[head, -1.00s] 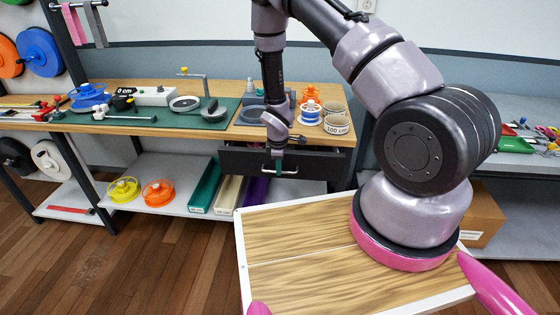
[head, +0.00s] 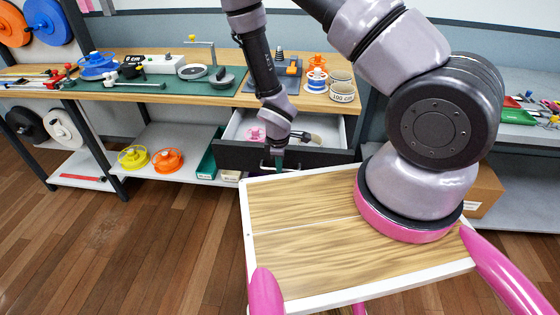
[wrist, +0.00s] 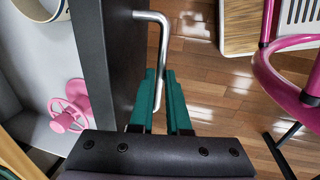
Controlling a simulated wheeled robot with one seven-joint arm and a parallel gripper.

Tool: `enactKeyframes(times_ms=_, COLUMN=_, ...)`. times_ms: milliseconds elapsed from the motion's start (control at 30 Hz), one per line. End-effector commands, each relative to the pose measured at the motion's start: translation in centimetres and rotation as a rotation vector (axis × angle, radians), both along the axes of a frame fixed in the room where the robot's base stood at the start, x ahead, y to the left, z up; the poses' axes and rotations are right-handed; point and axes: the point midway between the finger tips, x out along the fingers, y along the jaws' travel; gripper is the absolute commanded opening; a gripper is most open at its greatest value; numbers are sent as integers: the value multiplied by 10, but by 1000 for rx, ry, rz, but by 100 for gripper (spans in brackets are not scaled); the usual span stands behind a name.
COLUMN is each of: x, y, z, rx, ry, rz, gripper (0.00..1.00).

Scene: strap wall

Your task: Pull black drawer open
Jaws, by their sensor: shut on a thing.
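The black drawer (head: 230,156) hangs under the wooden workbench and stands partly open, its pale inside showing. In the wrist view its black front (wrist: 106,60) runs down the picture, with a bent metal handle (wrist: 160,40) on its outer side. My gripper (head: 279,165) is at the drawer front. In the wrist view its green fingers (wrist: 165,100) are closed around the handle's bar. A pink spool-like object (head: 256,134) lies inside the drawer and also shows in the wrist view (wrist: 70,106). My arm hides part of the drawer front in the head view.
The workbench (head: 200,98) above holds a green mat, tape rolls (head: 342,86) and tools. A lower shelf (head: 185,150) carries yellow and orange spools. A cardboard box (head: 483,192) stands at the right. Wooden floor is clear at the left front.

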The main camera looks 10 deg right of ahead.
Motion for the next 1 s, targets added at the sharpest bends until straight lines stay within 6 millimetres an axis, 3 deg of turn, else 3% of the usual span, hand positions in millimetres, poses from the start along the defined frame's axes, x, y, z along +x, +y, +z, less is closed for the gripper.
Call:
enactKeyframes(times_ms=333, x=-1, y=1, z=0, rx=0, ry=-1, rz=1, gripper=0)
enactKeyframes(times_ms=400, x=-1, y=1, z=0, rx=1, ry=-1, rz=1, gripper=34)
enactKeyframes(times_ms=433, x=-1, y=1, z=0, rx=1, ry=0, rz=1, gripper=45)
enactKeyframes(times_ms=767, x=-1, y=1, z=1, rx=1, ry=0, rz=1, gripper=45)
enactKeyframes(times_ms=1000, x=-5, y=3, z=28, rx=3, ry=-3, rz=3, gripper=45)
